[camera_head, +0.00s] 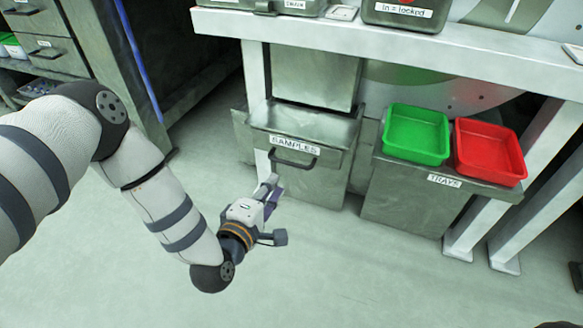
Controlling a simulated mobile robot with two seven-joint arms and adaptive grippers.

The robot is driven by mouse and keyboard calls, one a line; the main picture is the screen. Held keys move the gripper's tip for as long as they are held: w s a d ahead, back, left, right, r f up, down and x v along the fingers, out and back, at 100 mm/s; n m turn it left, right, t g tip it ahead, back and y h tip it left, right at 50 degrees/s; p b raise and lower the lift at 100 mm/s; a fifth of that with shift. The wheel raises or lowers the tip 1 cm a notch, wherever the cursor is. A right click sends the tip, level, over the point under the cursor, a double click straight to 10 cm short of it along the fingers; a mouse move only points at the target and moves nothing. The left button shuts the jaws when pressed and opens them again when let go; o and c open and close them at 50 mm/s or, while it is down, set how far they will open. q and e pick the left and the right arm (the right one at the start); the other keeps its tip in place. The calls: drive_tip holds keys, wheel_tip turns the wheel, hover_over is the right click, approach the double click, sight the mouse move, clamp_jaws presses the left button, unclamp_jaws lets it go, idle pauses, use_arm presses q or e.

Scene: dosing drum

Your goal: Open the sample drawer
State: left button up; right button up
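The sample drawer (325,170) is a grey metal front labelled SAMPLES, under the white bench at the middle of the view. Its dark bar handle (293,161) sits just below the label. A flat grey top shows behind the front; I cannot tell whether the drawer is pulled out at all. My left gripper (279,211) is in front of and below the handle, with its fingers spread and nothing between them. It appears apart from the handle.
Right of the drawer stands a grey TRAYS unit (415,198) with a green tray (417,134) and a red tray (489,151) on top. The white bench (440,45) overhangs behind. Another drawer cabinet (45,45) is at upper left. The floor in front is clear.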

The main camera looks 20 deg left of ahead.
sight(289, 164)
use_arm(q)
drive_tip(key=b+x, duration=0.4)
drive_tip(key=x, duration=0.6)
drive_tip(key=shift+w+d+f, duration=0.1)
drive_tip(key=shift+w, duration=0.35)
use_arm(e)
drive_tip(key=s+f, duration=0.1)
drive_tip(key=s+f+g, duration=0.1)
drive_tip(key=f, duration=0.1)
drive_tip(key=shift+s+d, duration=0.15)
drive_tip(key=shift+s, duration=0.05)
